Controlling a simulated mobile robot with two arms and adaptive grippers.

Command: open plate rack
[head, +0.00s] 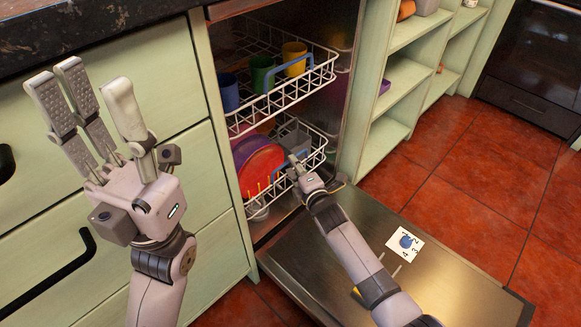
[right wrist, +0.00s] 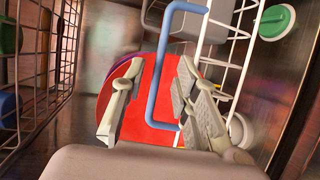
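The plate rack is the white wire lower rack (head: 318,152) inside the open dishwasher, holding a red plate (head: 262,165) and a purple plate behind it. A blue bar handle (right wrist: 152,85) is on this rack; the right wrist view shows it in front of the red plate (right wrist: 135,120). My right gripper (head: 294,165) is at the front of the rack. In the right wrist view its fingers (right wrist: 152,105) stand apart, with the handle between them; contact is unclear. My left gripper (head: 92,90) is raised in front of the green drawers, fingers spread and empty.
The upper rack (head: 290,92) holds blue, green and yellow cups and has a blue handle (head: 285,72). The dishwasher door (head: 440,285) lies open under my right arm. Green shelves (head: 385,95) stand to the right; drawers with black handles are left.

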